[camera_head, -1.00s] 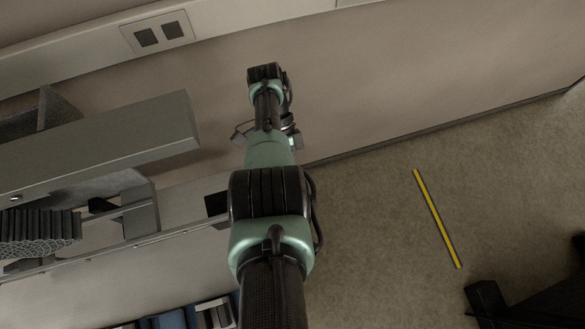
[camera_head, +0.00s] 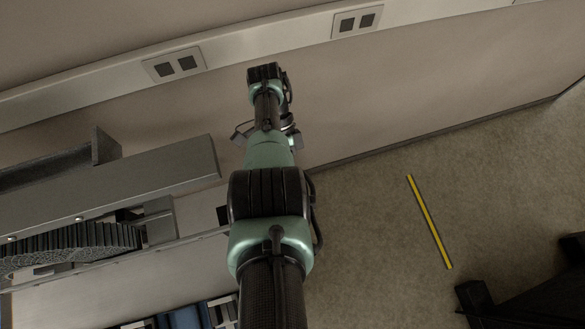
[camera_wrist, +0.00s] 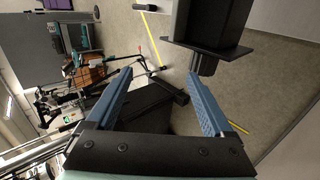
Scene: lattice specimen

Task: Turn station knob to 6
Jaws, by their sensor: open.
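My gripper (camera_wrist: 160,100) is open and empty in the wrist view, its two blue fingers spread apart. In the head view my arm reaches up the middle of the picture toward the wall, and the gripper end is mostly hidden behind the arm links. A dark box with a flange and a short dark cylindrical part (camera_wrist: 205,62) shows at the upper right of the wrist view, beyond the right finger and apart from it. I cannot tell whether this part is the station knob, and no number scale is readable.
A grey metal beam (camera_head: 110,185) with a ribbed grey lattice piece (camera_head: 75,247) below it stands left of my arm. Wall sockets (camera_head: 175,65) sit on a pale rail. Open floor with a yellow strip (camera_head: 430,222) lies to the right. Dark equipment (camera_head: 520,290) stands lower right.

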